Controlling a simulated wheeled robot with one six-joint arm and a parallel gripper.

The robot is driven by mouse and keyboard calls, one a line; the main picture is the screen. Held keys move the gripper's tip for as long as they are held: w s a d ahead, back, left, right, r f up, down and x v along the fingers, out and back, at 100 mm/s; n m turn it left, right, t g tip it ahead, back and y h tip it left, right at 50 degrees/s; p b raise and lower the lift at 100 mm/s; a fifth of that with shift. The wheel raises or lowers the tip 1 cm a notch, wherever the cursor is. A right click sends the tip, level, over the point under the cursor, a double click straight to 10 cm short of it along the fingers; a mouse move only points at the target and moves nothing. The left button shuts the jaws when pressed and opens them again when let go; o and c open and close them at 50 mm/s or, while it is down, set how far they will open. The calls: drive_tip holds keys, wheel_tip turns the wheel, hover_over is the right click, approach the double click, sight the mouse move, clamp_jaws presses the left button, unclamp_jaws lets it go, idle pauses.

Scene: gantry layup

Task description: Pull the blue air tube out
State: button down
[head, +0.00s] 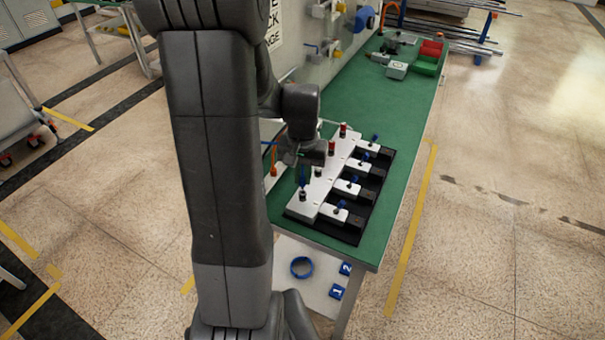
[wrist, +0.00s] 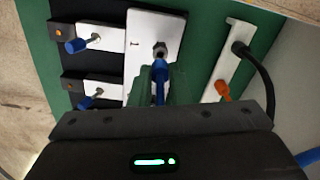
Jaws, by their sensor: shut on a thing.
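The blue air tube (wrist: 159,88) runs from a metal fitting (wrist: 160,50) on a white block (wrist: 143,28) back between my fingers in the wrist view. My gripper (wrist: 161,78) is shut on the tube close to the fitting. The tube's end still appears to be at the fitting. In the head view the tube (head: 302,176) stands upright over a dark fitting (head: 302,195) at the near end of the white block (head: 316,190). My gripper (head: 303,163) is just above it, its fingers partly hidden by my wrist.
Small valves with blue handles (head: 340,206) line the block's right side. Red-topped fittings (head: 331,148) stand farther along. A white strip with an orange plug (wrist: 222,88) and black hose (wrist: 268,75) is at right in the wrist view.

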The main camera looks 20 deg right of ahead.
sight(302, 171)
drive_tip(key=shift+r+p, duration=1.35)
drive_tip(key=shift+r, duration=0.45)
drive_tip(key=shift+s+d, duration=0.1)
